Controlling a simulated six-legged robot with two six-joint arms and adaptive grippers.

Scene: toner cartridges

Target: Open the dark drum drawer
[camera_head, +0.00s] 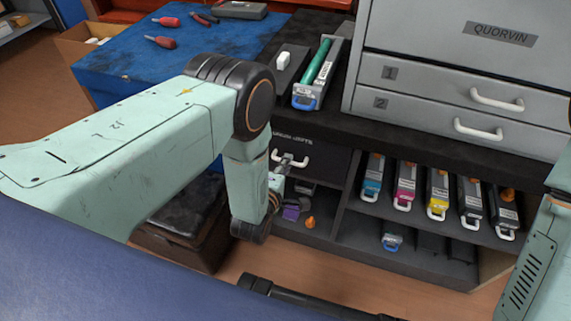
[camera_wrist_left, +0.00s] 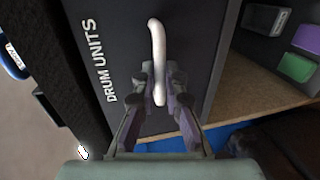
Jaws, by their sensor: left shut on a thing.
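The dark drum drawer (camera_head: 318,158) is in the cabinet below the dark counter, and its front looks about flush with the cabinet. In the left wrist view its black front (camera_wrist_left: 118,45) carries the words DRUM UNITS. A white bar handle (camera_head: 298,161) sits on the front; it also shows in the left wrist view (camera_wrist_left: 156,40). My left gripper (camera_head: 280,180) is at the handle, partly hidden by my own wrist. In the left wrist view its fingers (camera_wrist_left: 162,80) are shut on the lower part of the handle, one on each side. My right gripper is out of view.
Several toner cartridges (camera_head: 405,186) fill the right shelf. A brown box (camera_head: 185,235) stands left of the cabinet. A tray with a green cartridge (camera_head: 318,64) lies on the counter.

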